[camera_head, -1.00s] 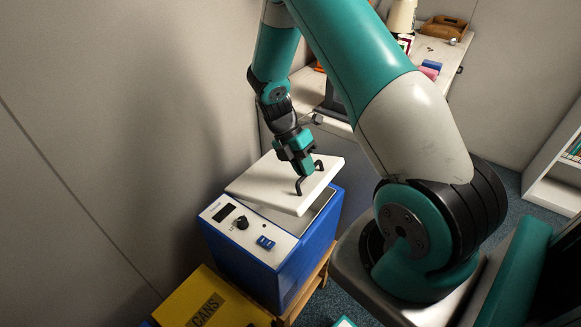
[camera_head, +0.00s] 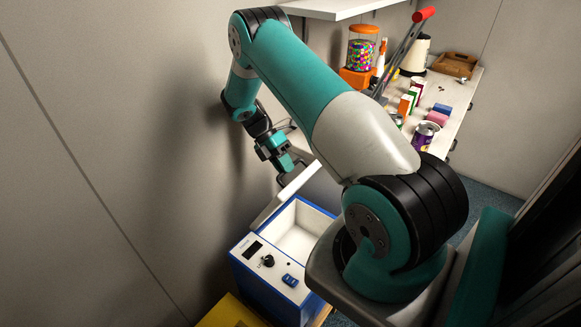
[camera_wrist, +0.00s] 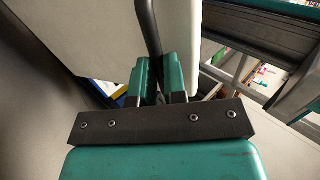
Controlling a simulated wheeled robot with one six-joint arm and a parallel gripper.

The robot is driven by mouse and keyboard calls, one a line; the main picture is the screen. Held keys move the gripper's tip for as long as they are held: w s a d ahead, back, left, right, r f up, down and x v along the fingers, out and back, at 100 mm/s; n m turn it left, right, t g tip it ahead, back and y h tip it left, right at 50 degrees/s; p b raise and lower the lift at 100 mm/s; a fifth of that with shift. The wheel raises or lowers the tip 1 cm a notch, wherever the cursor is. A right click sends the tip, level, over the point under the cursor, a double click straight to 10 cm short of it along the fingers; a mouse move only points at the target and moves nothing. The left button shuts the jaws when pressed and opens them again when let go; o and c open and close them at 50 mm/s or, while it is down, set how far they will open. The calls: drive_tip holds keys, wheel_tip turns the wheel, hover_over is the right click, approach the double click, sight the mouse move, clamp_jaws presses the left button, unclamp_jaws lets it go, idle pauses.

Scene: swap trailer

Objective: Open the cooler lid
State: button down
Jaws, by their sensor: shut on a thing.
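The blue cooler (camera_head: 262,290) with a white top and control panel stands at the lower middle of the head view. Its white lid (camera_head: 285,195) is tilted up steeply, and the pale, empty-looking interior (camera_head: 302,232) shows beside it. My gripper (camera_head: 286,172) is at the lid's raised side, shut on the dark lid handle. In the wrist view the fingers (camera_wrist: 160,82) close around the dark handle bar (camera_wrist: 149,30), with the white lid face (camera_wrist: 90,35) behind it. The fingertips' exact contact is partly hidden.
A yellow bin (camera_head: 228,314) sits in front of the cooler. The grey wall (camera_head: 110,150) is close on the left. A counter (camera_head: 452,92) with a candy dispenser (camera_head: 361,55), cans and boxes runs behind on the right. A white shelf (camera_head: 340,8) hangs above.

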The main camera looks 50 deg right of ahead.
drive_tip(key=shift+w+f, duration=0.35)
drive_tip(key=shift+f, duration=0.1)
drive_tip(key=c, duration=1.2)
unclamp_jaws()
drive_tip(key=shift+w+d+f, duration=0.1)
drive_tip(key=shift+f, duration=0.05)
drive_tip(key=shift+o, duration=0.2)
wheel_tip(320, 180, up, 20)
drive_tip(key=p, duration=0.5)
drive_tip(key=shift+r, duration=0.2)
